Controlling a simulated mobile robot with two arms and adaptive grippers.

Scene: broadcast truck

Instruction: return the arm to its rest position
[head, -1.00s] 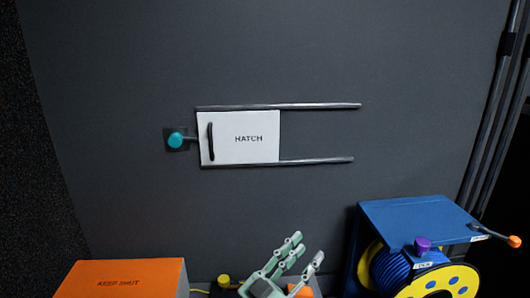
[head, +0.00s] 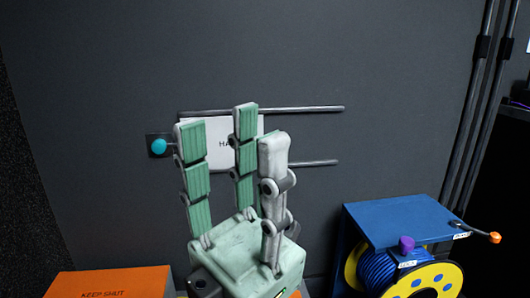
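My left gripper (head: 226,150) stands upright in the lower middle of the head view. Its several green-padded fingers point up and are spread apart, with nothing between them. It hides much of a white hatch panel (head: 221,133) on the dark wall behind. I cannot tell the distance from the fingers to the panel. My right gripper is not in view.
The hatch sits between two horizontal rails (head: 310,109), with a teal knob (head: 159,146) at its left. An orange box (head: 110,284) marked KEEP SHUT is at lower left. A blue cable-reel housing (head: 400,218) with a yellow reel (head: 430,283) is at lower right.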

